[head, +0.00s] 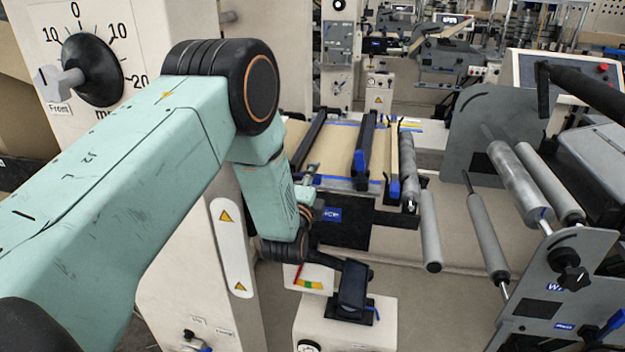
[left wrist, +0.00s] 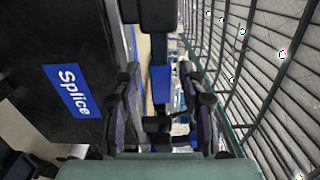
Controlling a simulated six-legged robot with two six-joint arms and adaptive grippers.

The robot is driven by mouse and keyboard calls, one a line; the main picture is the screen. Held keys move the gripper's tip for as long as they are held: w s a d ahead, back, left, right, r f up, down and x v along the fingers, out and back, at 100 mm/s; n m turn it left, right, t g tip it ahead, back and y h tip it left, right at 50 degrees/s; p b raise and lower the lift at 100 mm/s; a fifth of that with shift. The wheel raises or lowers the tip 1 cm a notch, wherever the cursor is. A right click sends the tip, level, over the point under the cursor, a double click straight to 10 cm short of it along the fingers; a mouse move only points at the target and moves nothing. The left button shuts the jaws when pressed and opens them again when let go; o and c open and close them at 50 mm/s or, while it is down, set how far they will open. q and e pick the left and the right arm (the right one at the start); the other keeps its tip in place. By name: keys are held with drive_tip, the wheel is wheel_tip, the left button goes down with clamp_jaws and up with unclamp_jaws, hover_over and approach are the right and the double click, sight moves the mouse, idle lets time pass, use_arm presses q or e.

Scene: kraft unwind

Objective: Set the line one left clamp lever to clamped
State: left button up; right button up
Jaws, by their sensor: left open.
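In the head view, my left arm comes in from the left and bends down to my left gripper (head: 311,186), at the near left edge of the splice table. Black clamp bars (head: 365,146) with blue ends cross the table; the near end of the left bar (head: 309,138) is partly hidden by my arm and gripper. In the left wrist view, my left gripper (left wrist: 158,108) is open, a finger on either side. A black lever with a blue section (left wrist: 160,84) shows in the gap between the fingers. I cannot tell whether they touch it.
A black panel with a blue Splice label (left wrist: 68,90) is close on the left in the wrist view. Grey rollers (head: 519,180) and metal side plates stand right of the table. A white box with a black fixture (head: 353,288) is below. A dial (head: 92,69) is at upper left.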

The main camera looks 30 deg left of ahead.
use_arm(q)
drive_tip(key=shift+s, duration=0.15)
drive_tip(key=v, duration=1.1)
drive_tip(key=shift+s+d, duration=0.2)
drive_tip(key=shift+s, duration=0.15)
